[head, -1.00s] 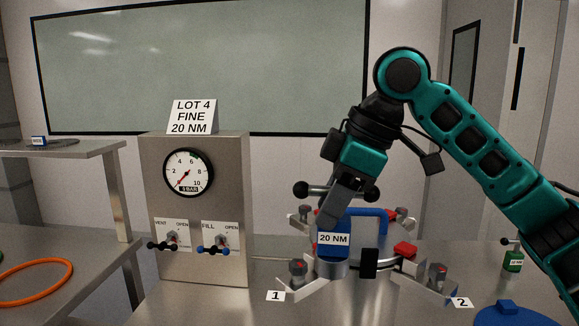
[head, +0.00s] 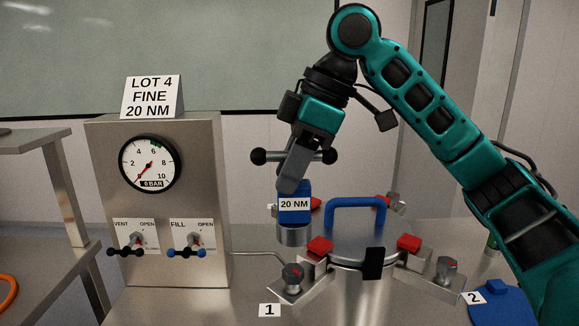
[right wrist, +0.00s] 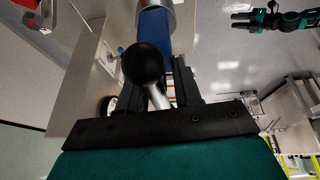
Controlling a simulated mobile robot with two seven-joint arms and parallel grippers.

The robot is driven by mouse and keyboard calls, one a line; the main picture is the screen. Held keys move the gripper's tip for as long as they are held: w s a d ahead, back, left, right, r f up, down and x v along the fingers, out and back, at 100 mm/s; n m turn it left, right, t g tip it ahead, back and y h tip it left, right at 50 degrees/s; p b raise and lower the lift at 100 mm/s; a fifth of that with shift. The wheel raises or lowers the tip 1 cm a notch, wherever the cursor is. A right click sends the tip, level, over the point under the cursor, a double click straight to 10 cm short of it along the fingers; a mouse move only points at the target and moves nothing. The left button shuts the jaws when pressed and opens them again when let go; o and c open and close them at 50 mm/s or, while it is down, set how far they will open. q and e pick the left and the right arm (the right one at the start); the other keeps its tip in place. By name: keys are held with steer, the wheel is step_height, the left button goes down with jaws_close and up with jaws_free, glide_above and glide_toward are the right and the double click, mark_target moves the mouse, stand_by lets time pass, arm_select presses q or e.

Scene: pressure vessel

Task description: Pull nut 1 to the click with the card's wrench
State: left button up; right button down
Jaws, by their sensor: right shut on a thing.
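My right gripper (head: 293,182) is shut on the blue wrench (head: 294,202), which has a "20 NM" label, a metal socket (head: 292,236) at its lower end and a crossbar with black ball ends. The wrench hangs about upright. The right wrist view shows the wrench (right wrist: 155,28) and one black ball (right wrist: 142,62). My left gripper (right wrist: 240,20) shows small there, fingers apart and empty.
The card (head: 153,97) reads "LOT 4 FINE 20 NM" on the gauge panel (head: 205,150); the gauge (head: 150,163) points near 0. The vessel lid has a blue handle (head: 355,204) and red blocks. Nut 2 (head: 446,270) sits at right, near a blue object (head: 500,305).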

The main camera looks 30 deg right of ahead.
mark_target(290, 216)
steer(key=shift+f+b, duration=0.4)
steer(key=shift+f, duration=0.7)
steer(key=shift+f+b, duration=0.45)
steer(key=shift+f, duration=0.9)
steer(key=shift+f+b, duration=0.3)
steer(key=shift+f, duration=1.2)
steer(key=shift+w+m+p, duration=0.1)
steer(key=shift+m+p, duration=0.5)
steer(key=shift+p, duration=0.1)
steer(key=shift+m+t+h+p, duration=0.3)
steer(key=shift+m+p, duration=0.2)
steer(key=shift+m, duration=0.1)
